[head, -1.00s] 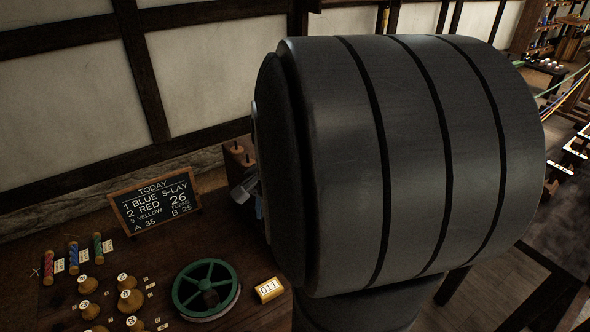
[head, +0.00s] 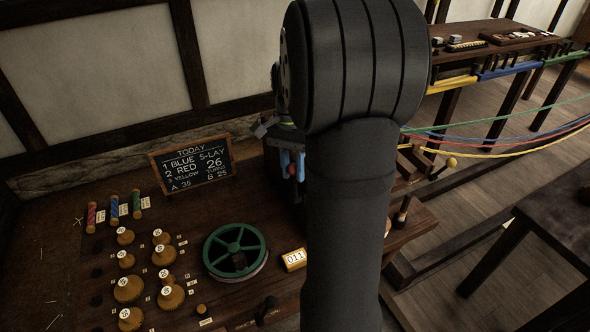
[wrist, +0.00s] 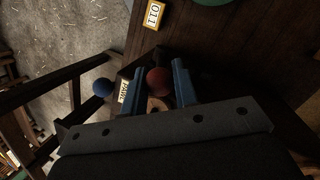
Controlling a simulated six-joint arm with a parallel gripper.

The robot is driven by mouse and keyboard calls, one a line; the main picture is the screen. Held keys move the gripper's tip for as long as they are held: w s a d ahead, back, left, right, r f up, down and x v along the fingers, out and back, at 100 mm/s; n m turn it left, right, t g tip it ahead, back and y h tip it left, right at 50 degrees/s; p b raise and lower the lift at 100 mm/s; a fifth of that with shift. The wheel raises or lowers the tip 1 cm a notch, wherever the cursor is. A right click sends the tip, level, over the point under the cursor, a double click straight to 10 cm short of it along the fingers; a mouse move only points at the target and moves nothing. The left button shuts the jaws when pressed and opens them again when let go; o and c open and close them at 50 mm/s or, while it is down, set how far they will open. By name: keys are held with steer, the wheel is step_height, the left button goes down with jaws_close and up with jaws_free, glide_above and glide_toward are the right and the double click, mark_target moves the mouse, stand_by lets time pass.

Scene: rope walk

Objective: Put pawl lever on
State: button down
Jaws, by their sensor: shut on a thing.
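The pawl lever shows as a red ball knob (wrist: 158,81) in the wrist view, beside a small label reading PAWL (wrist: 123,92). My gripper (wrist: 158,70) has its two blue fingers on either side of this knob and is shut on it. In the head view, the blue fingers of my gripper (head: 291,170) point down over the bench, with a bit of the red knob (head: 291,170) showing between them. The lever's shaft and the mechanism under it are mostly hidden by my fingers and arm.
A blue ball knob (wrist: 102,88) stands near the PAWL label. The bench holds a green wheel (head: 235,252), a yellow 011 block (head: 294,259), a chalkboard (head: 193,163) and several wooden bobbins (head: 128,289). Coloured ropes (head: 500,140) stretch away at right.

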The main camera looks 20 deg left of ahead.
steer(key=shift+w+a, duration=0.1)
steer(key=shift+a, duration=0.05)
stand_by(0.3)
steer(key=c, duration=1.2)
jaws_free()
steer(key=shift+o, duration=0.2)
steer(key=v, duration=1.7)
steer(key=shift+r, duration=0.15)
steer(key=x, duration=1.7)
steer(key=shift+f, duration=0.25)
